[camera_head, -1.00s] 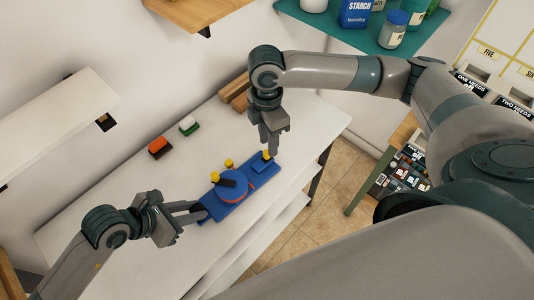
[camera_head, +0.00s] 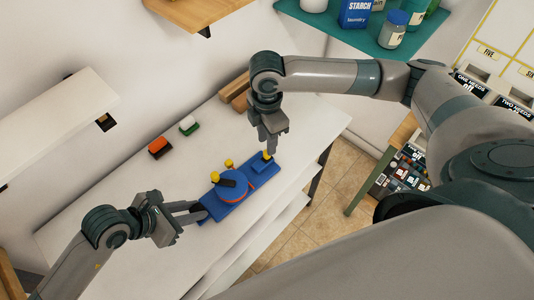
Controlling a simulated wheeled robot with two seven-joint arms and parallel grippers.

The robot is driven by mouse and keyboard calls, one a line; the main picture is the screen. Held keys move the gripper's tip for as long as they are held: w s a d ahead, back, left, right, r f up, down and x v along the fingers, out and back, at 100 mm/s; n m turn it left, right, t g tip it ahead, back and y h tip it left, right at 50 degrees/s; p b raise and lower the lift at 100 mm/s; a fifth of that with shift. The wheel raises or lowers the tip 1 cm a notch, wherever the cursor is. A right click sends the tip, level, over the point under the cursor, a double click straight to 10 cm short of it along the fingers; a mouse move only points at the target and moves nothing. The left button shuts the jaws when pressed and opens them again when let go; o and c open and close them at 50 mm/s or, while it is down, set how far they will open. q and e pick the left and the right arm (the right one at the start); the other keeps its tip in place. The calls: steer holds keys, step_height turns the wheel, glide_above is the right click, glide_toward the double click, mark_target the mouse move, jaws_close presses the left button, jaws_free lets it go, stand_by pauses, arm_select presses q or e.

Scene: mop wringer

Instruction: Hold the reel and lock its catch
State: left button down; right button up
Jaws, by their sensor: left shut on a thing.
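The reel (camera_head: 233,186) is a blue drum with an orange edge, lying on a long blue base on the white bench. Yellow-topped knobs stand on and beside it. The catch appears to be the small blue block with a yellow knob (camera_head: 267,155) at the base's far right end. My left gripper (camera_head: 201,212) is shut on the near left end of the reel's blue base. My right gripper (camera_head: 270,150) points down with its fingertips at the catch's yellow knob. The fingers hide part of the knob, and I cannot tell whether they grip it.
An orange-and-black block (camera_head: 159,147) and a green-and-white block (camera_head: 188,125) lie behind the reel. Wooden blocks (camera_head: 236,92) lie at the bench's back. A white wall shelf (camera_head: 62,125) overhangs on the left. The bench (camera_head: 130,195) is clear left of the reel.

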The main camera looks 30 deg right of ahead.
steer(key=shift+f, duration=2.25)
jaws_close()
